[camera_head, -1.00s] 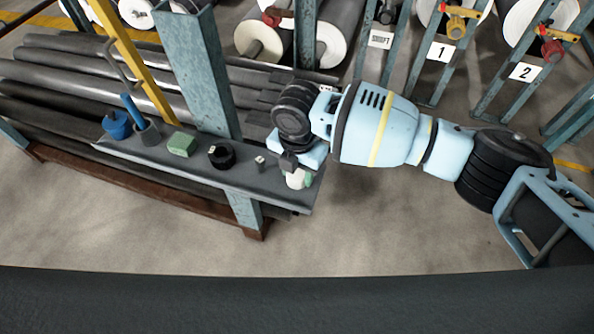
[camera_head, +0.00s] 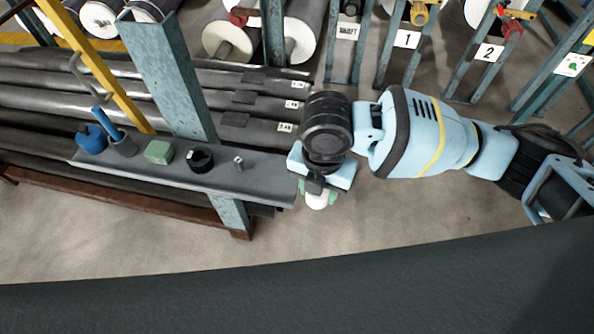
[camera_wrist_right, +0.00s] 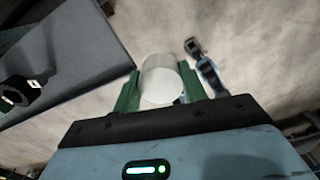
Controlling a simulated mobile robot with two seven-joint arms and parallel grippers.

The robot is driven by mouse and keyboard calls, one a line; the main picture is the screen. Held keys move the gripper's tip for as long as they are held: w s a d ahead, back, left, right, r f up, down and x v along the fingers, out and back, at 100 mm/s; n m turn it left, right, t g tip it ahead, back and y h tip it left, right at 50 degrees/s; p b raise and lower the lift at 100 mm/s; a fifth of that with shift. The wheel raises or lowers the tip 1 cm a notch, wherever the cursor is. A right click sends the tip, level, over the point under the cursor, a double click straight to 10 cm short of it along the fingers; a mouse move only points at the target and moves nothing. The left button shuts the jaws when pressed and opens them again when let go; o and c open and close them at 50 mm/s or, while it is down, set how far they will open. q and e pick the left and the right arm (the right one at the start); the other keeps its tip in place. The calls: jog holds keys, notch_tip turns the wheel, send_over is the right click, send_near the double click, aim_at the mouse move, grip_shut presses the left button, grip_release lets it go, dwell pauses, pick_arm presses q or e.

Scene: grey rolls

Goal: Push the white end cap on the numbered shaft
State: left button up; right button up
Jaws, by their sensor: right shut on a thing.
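My right gripper (camera_head: 318,192) is shut on the white end cap (camera_head: 317,203), held over the floor just right of the grey shelf's end. In the right wrist view, the cap (camera_wrist_right: 160,76) sits between the two green fingers (camera_wrist_right: 158,90), its round face toward the picture's top. Signs 1 (camera_head: 407,39) and 2 (camera_head: 488,53) are on blue rack posts at the back, and a sign reading SHAFT (camera_head: 347,32) is left of them. I cannot tell which shaft is the numbered one. My left gripper is not in view.
Dark rolls with white tags (camera_head: 291,104) lie behind.

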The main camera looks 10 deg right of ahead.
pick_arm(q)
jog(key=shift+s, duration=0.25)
pick_arm(e)
jog(key=shift+s+d+r, duration=0.2)
jog(key=shift+s+d, duration=1.15)
jog(key=shift+s, duration=0.15)
